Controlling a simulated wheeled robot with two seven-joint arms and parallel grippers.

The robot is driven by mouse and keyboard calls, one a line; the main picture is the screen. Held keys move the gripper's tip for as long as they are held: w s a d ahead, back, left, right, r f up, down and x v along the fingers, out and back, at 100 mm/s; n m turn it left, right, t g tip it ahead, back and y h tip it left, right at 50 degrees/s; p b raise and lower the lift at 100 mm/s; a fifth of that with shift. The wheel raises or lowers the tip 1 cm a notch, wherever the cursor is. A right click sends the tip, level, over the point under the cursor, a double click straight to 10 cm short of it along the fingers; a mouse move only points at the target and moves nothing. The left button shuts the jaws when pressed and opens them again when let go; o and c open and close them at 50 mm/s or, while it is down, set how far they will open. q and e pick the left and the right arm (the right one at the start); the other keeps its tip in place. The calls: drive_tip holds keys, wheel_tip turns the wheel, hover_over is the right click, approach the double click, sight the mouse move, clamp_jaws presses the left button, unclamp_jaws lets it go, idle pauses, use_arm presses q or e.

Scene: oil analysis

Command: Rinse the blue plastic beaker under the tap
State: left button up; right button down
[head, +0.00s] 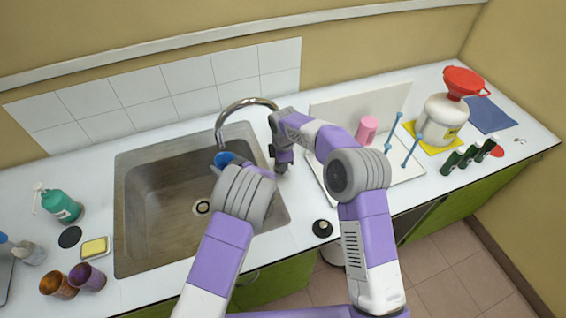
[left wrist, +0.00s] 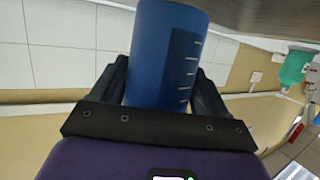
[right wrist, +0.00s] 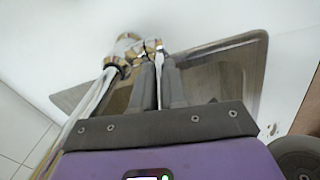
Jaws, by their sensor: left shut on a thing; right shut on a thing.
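The blue plastic beaker (head: 225,158) is over the sink (head: 150,238), close below the spout of the chrome tap (head: 247,103). In the left wrist view the beaker (left wrist: 165,50), with white graduation marks, sits between the fingers of my left gripper (left wrist: 160,88), which is shut on it. My left wrist hides much of the beaker in the head view. My right gripper (head: 281,158) is at the right of the tap. In the right wrist view its fingers (right wrist: 159,85) are shut on the tap's lever (right wrist: 152,47). I cannot tell whether water runs.
Left of the sink are a green bottle (head: 62,207), a yellow sponge (head: 94,247) and brown and purple cups (head: 88,277). On the right are a drying rack with a pink cup (head: 367,129), a white container with a red funnel (head: 441,118) and several dark bottles (head: 468,156).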

idle(0.4)
drive_tip(key=shift+w+d+r+y, duration=0.15)
drive_tip(key=shift+d+y, duration=0.35)
drive_tip(key=shift+y, duration=0.4)
drive_tip(key=shift+a, duration=0.1)
drive_tip(key=c, duration=1.2)
unclamp_jaws()
drive_tip(key=shift+o, duration=0.2)
wheel_tip(320, 180, up, 12)
drive_tip(key=d, duration=0.2)
drive_tip(key=shift+s, duration=0.3)
